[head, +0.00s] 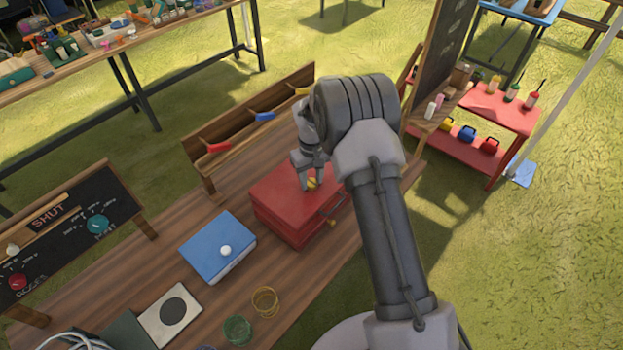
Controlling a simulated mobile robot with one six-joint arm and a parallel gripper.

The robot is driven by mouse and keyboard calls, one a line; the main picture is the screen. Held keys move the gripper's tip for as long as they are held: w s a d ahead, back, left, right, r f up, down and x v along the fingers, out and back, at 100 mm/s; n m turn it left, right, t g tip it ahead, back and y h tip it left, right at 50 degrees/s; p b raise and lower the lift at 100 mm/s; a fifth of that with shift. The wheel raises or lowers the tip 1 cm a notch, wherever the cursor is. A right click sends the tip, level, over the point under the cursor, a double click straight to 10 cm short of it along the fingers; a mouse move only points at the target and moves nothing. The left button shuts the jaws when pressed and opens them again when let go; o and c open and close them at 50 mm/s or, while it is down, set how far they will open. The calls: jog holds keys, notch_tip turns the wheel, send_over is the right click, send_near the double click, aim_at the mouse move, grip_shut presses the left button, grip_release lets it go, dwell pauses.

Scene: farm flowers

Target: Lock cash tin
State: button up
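A red box (286,216), which looks like the cash tin, sits on the wooden table with its lid down. A small yellow knob (312,184) shows on top of its lid. My gripper (311,181) points down at the lid, with its fingertips at the yellow knob. Whether the fingers are closed on the knob is too small to tell. A thin rod-like part and a small orange-brown piece (332,222) show at the tin's right side; I cannot tell whether they are a latch or a key. My arm hides the table beyond the tin's right side.
A blue box (218,247) with a white knob stands left of the tin. A wooden rack (250,128) with coloured handles stands behind it. A chalkboard reading SHUT (60,230) with dials stands left. A tall blackboard (445,60) stands right.

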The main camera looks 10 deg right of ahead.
aim_at(312, 182)
jog(key=o, duration=0.4)
jog(key=shift+r, duration=0.1)
notch_tip(312, 182, up, 17)
jog(key=p, duration=0.2)
jog(key=shift+r+p, duration=0.15)
jog(key=shift+p, duration=0.15)
